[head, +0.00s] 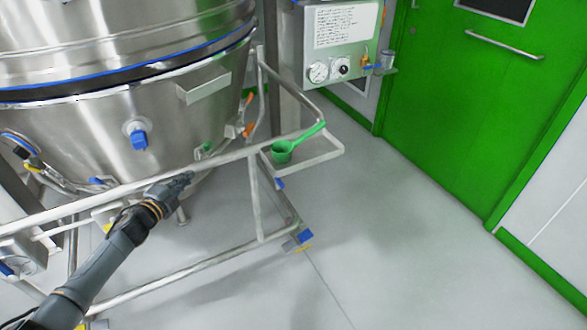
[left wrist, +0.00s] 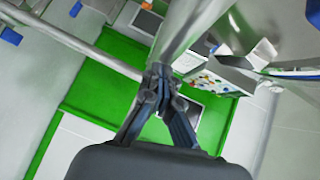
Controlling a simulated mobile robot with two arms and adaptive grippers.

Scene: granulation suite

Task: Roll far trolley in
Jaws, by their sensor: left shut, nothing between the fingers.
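The trolley (head: 257,200) is a frame of pale steel tubes with a long top rail, uprights, a low rail and blue-braked castors (head: 304,237). It stands close to a large steel vessel (head: 70,140); I cannot tell whether it bears the vessel. My left gripper (head: 184,181) is at the top rail, about midway along it. In the left wrist view my left gripper (left wrist: 163,72) has its fingertips together and empty, close to a steel tube (left wrist: 185,35). I cannot tell whether they touch it. My right gripper is not in view.
A steel panel (head: 315,72) with gauges and a notice is behind. A closed green door (head: 470,90) is at the back right. The grey floor (head: 420,265) at right is clear.

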